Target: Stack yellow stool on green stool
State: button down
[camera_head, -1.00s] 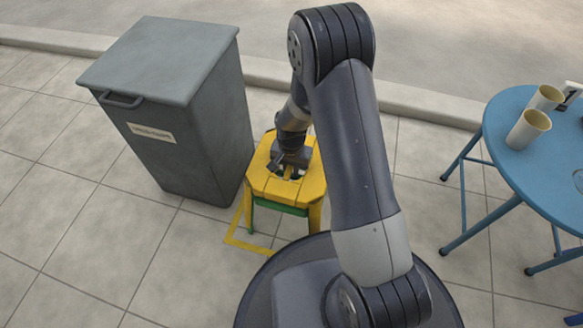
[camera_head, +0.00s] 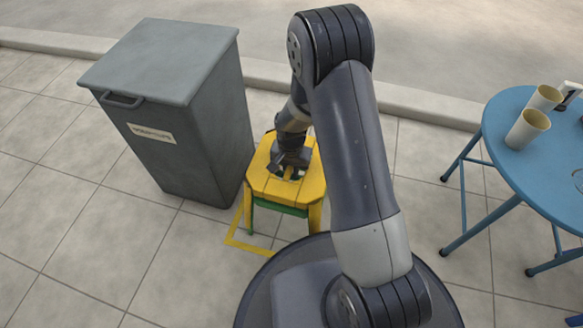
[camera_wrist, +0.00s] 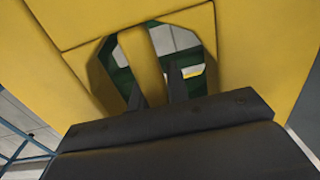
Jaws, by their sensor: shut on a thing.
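The yellow stool (camera_head: 262,187) stands upright beside the grey bin, with the green stool (camera_head: 281,209) showing just under its seat. The green stool is mostly hidden by the yellow one. Whether the two seats touch cannot be told. My gripper (camera_head: 290,173) points down at the opening in the yellow seat. In the wrist view, my gripper (camera_wrist: 156,92) is shut on the slat across the opening of the yellow stool (camera_wrist: 262,60). Green parts (camera_wrist: 122,80) show through the opening below.
A grey lidded bin (camera_head: 180,110) stands close on the left. A yellow square outline (camera_head: 236,242) marks the floor around the stools. A round blue table (camera_head: 545,175) with cups (camera_head: 528,130) stands at the right. Tiled floor between stools and table is clear.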

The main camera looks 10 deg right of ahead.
jog(key=shift+s+f, duration=0.15)
jog(key=shift+f, duration=1.3)
jog(key=c, duration=1.5)
grip_release()
jog(key=shift+o, duration=1.1)
notch_tip(320, 180, up, 13)
jog(key=p, duration=0.6)
jog(key=shift+p, duration=0.3)
jog(key=shift+r, duration=0.3)
jog(key=shift+r, duration=0.15)
notch_tip(320, 180, up, 8)
jog(key=p, duration=0.6)
jog(key=shift+d+f, duration=0.1)
jog(key=shift+f, duration=0.1)
